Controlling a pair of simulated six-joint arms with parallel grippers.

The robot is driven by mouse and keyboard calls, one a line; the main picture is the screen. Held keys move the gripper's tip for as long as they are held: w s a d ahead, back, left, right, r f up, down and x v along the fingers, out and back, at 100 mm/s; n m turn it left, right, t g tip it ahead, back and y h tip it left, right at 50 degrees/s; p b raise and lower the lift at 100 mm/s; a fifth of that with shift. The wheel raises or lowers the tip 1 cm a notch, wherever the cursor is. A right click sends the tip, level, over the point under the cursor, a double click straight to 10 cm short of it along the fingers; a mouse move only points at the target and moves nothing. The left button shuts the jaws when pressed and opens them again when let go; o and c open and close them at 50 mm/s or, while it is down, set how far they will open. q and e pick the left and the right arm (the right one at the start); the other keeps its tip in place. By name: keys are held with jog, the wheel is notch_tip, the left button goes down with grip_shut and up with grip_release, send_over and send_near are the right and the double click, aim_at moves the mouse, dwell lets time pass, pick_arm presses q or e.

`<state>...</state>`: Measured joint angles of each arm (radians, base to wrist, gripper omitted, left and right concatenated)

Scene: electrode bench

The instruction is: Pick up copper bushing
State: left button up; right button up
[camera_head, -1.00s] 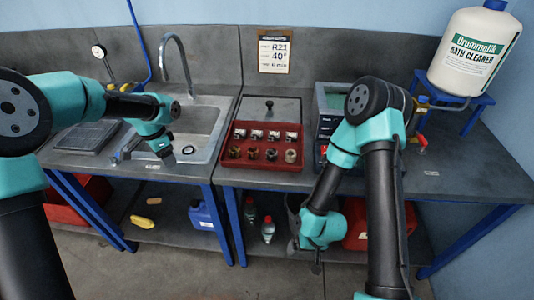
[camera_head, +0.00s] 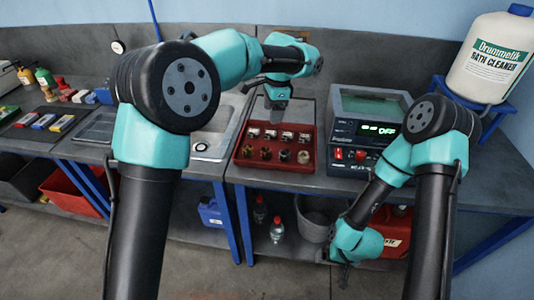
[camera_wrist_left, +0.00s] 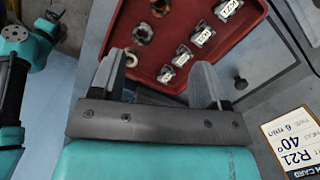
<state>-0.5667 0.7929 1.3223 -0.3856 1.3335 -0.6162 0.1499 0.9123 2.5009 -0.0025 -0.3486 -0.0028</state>
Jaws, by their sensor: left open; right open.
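Ring-shaped bushings stand in the front row of a red tray (camera_head: 238,163). The rightmost bushing (camera_head: 303,157) looks pale tan, its neighbour (camera_head: 284,156) darker, and another (camera_head: 266,154) brownish. I cannot tell for sure which is copper. My left gripper (camera_head: 277,102) is open and empty above the tray's back part, pointing down; its fingers (camera_wrist_left: 163,72) hide part of the tray. My right gripper (camera_head: 343,275) hangs low before the bench, open.
Silvery labelled pieces (camera_head: 287,136) fill the tray's back row. A power unit (camera_head: 371,128) reading "OFF" stands close to the tray's right. The sink (camera_head: 210,145) is at its left. A large white cleaner jug (camera_head: 492,58) stands at the back right.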

pick_arm(q)
send_near(266, 150)
jog(key=f, duration=0.5)
jog(key=shift+s+a, duration=0.1)
jog(key=shift+a, duration=0.15)
jog(key=shift+f, duration=0.15)
jog(key=shift+a+f, duration=0.2)
jog(key=shift+f, duration=1.05)
jog(key=shift+a+f, duration=0.15)
jog(key=shift+f, duration=1.1)
jog(key=shift+c, duration=0.3)
jog(key=c, duration=1.1)
